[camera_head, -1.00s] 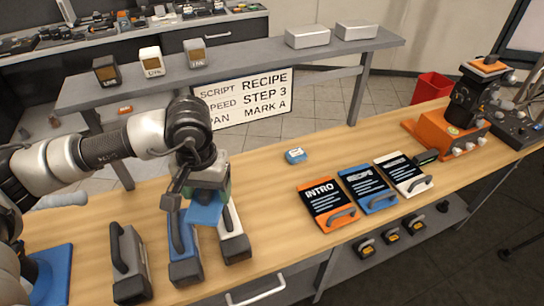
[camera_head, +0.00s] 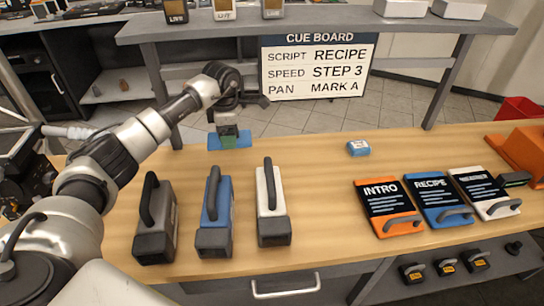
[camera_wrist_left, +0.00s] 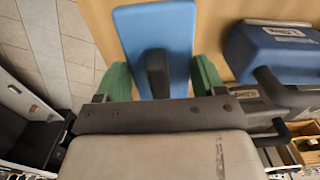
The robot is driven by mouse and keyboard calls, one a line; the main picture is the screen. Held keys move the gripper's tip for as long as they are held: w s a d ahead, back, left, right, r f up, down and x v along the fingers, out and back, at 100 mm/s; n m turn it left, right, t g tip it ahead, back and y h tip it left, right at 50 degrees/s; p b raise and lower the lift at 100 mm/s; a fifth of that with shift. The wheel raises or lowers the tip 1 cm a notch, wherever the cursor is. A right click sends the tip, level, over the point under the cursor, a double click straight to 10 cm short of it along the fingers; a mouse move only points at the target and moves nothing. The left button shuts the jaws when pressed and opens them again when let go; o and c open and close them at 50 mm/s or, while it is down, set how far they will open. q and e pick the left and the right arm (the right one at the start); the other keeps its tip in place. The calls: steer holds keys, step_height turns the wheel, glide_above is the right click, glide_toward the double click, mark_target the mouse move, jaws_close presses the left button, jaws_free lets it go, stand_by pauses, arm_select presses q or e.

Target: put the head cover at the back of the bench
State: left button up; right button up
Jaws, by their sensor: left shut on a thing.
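The head cover, a flat blue plate (camera_head: 216,141) with a dark grip, is at the back edge of the wooden bench (camera_head: 310,160), left of the cue board. My left gripper (camera_head: 229,138) is shut on its grip from above. In the left wrist view the blue plate (camera_wrist_left: 152,22) lies between the green fingers (camera_wrist_left: 160,82), with the dark grip between them. Bench wood shows around the plate, with floor tiles beyond the edge. I cannot tell whether the plate touches the bench top. My right gripper is not in view.
Grey, blue and white handled cases (camera_head: 215,230) stand in front on the bench. A small blue box (camera_head: 358,148) and three slates (camera_head: 438,205) lie to the right. The cue board (camera_head: 318,68) hangs behind the bench. The bench middle is clear.

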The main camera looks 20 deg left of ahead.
arm_select(q)
glide_above(234, 167)
step_height(234, 167, down, 6)
steer(key=shift+w+r+p, duration=0.15)
steer(key=shift+r+p, duration=0.1)
steer(key=shift+p, duration=0.1)
step_height(234, 167, down, 4)
steer(key=shift+f, duration=0.1)
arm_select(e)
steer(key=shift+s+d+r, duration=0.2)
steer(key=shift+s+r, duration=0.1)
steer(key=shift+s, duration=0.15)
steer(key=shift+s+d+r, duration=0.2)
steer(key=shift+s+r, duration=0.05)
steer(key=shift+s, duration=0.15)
arm_select(q)
steer(key=shift+f, duration=0.1)
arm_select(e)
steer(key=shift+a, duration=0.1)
arm_select(q)
steer(key=shift+f, duration=0.15)
steer(key=o, duration=0.9)
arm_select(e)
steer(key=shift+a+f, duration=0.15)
arm_select(q)
steer(key=shift+r, duration=0.2)
